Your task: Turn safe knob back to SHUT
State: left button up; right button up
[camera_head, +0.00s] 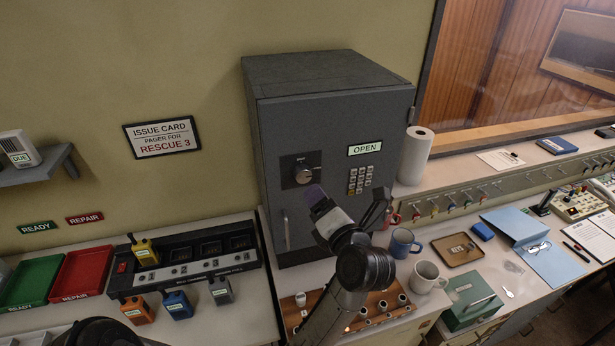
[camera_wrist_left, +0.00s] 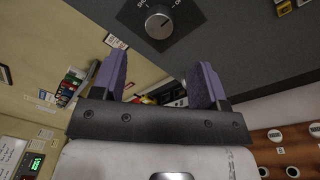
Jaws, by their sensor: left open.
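The grey safe (camera_head: 330,110) stands against the wall, its door closed in its frame as far as I can tell. Its round silver knob (camera_head: 303,174) sits on a dark square plate on the door. A lit sign (camera_head: 364,148) beside it reads OPEN. In the left wrist view the knob (camera_wrist_left: 160,22) is at the top, beyond the fingertips, with small partly cut-off lettering around it. My left gripper (camera_head: 316,197) is just below the knob in the head view. Its purple fingers (camera_wrist_left: 160,65) are spread, empty and apart from the knob. My right gripper is not in view.
A keypad (camera_head: 360,180) lies right of the knob, a door handle (camera_head: 286,230) below left. Mugs (camera_head: 402,243), a paper roll (camera_head: 416,155) and a wooden rack (camera_head: 290,312) stand near my arm. A pager charger (camera_head: 185,258) is at left.

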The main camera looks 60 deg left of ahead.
aim_at(305, 177)
pick_arm(q)
jog(key=a, duration=0.2)
jog(key=a+p, duration=0.1)
jog(key=a, duration=0.2)
jog(key=w+a, duration=0.1)
jog(key=a, duration=0.2)
jog(key=shift+a, duration=0.2)
jog(key=c, duration=0.9)
